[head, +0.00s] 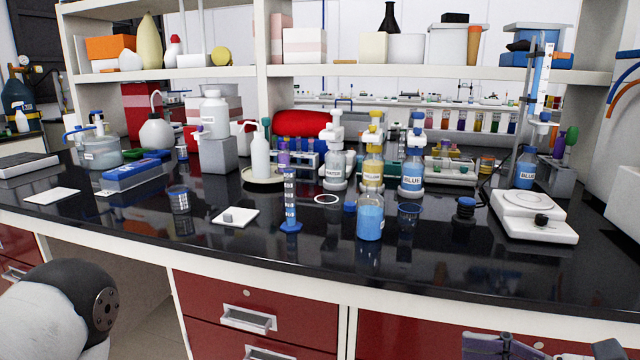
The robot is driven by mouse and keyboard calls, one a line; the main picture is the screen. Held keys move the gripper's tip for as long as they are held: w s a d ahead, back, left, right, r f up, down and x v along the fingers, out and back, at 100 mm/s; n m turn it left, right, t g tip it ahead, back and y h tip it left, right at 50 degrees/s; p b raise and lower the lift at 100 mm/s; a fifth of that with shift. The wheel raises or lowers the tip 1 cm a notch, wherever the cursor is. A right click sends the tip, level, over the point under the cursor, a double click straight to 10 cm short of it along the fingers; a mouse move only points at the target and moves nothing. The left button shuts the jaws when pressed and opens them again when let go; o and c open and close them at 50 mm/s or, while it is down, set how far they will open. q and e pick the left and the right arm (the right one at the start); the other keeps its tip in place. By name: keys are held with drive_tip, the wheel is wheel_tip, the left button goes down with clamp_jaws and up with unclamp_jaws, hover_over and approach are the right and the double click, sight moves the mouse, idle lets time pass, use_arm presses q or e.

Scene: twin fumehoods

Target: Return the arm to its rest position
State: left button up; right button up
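A pale grey and dark joint of my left arm (70,308) shows at the lower left, in front of the bench; the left gripper is out of view. Dark parts of my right gripper (500,347) show at the bottom edge, right of centre, in front of the red drawers and below the bench top. The frame cuts most of it off, so its opening is hidden. I see nothing held in the part that shows.
The black bench top (330,262) carries bottles, including one with blue liquid (370,218), a graduated cylinder (290,200), a beaker (409,215) and a white balance (533,216). Red drawers (255,305) with handles are below. An open knee space (110,270) lies left of them.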

drive_tip(key=s+a+f+n+g+h, duration=0.3)
drive_tip(key=s+a+f+n, duration=0.15)
drive_tip(key=f, duration=0.45)
drive_tip(key=s+a+f+n+g+h, duration=0.35)
drive_tip(key=s+f, duration=0.25)
drive_tip(key=f, duration=0.4)
drive_tip(key=s+d+f+n+g+h, duration=0.2)
drive_tip(key=s+d+f+n+h, duration=0.6)
drive_tip(key=s+d+n, duration=0.4)
drive_tip(key=shift+s+f+n, duration=0.25)
drive_tip(key=shift+f+n, duration=0.5)
drive_tip(key=shift+n, duration=0.15)
